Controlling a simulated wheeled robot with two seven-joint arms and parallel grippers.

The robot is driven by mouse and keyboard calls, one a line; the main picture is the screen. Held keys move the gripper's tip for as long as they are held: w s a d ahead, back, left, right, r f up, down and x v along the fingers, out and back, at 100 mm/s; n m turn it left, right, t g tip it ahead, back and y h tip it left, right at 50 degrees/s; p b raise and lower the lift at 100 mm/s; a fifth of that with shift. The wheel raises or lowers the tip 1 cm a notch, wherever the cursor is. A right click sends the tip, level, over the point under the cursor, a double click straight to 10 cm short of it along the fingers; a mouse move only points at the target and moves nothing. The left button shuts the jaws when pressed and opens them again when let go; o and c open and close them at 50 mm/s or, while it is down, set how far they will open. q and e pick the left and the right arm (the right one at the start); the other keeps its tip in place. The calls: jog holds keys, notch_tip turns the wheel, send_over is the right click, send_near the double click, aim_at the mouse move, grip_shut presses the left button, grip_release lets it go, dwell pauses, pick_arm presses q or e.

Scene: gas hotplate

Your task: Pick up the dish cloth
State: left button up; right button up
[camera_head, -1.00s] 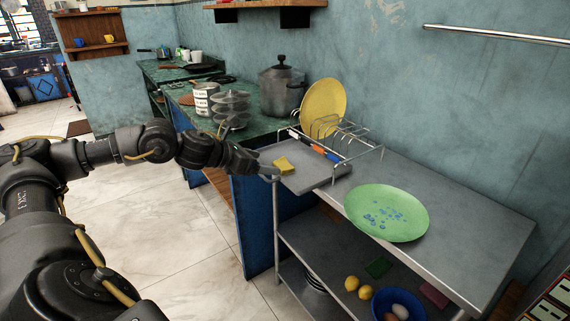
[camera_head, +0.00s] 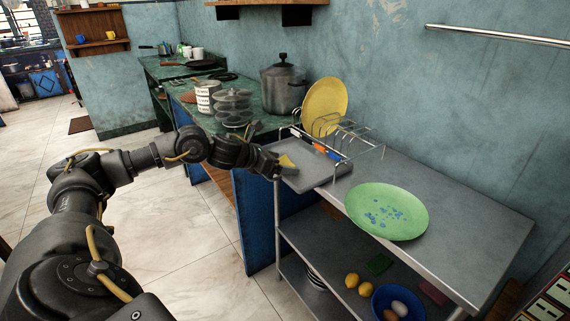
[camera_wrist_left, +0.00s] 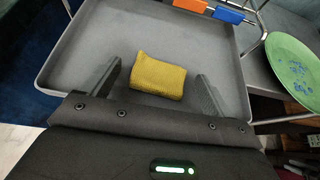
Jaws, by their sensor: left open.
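The yellow dish cloth (camera_wrist_left: 158,77) lies folded on the grey tray (camera_wrist_left: 75,45) of the dish rack. In the head view the cloth (camera_head: 287,162) is partly covered by my left gripper (camera_head: 282,168). In the left wrist view the left gripper (camera_wrist_left: 158,88) is open, with one finger on each side of the cloth's near part. The cloth lies between and slightly beyond the fingertips; I cannot tell whether they touch it. My right gripper is not in view.
A wire rack (camera_head: 345,135) with a yellow plate (camera_head: 325,102) stands behind the tray. Orange and blue clips (camera_wrist_left: 209,10) sit at the tray's far edge. A green plate (camera_head: 387,212) lies on the metal table (camera_head: 470,215) to the right. Pots (camera_head: 283,86) stand on the green counter.

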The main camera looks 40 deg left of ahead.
pick_arm(q)
jog(key=c, duration=1.1)
jog(key=shift+r, duration=0.1)
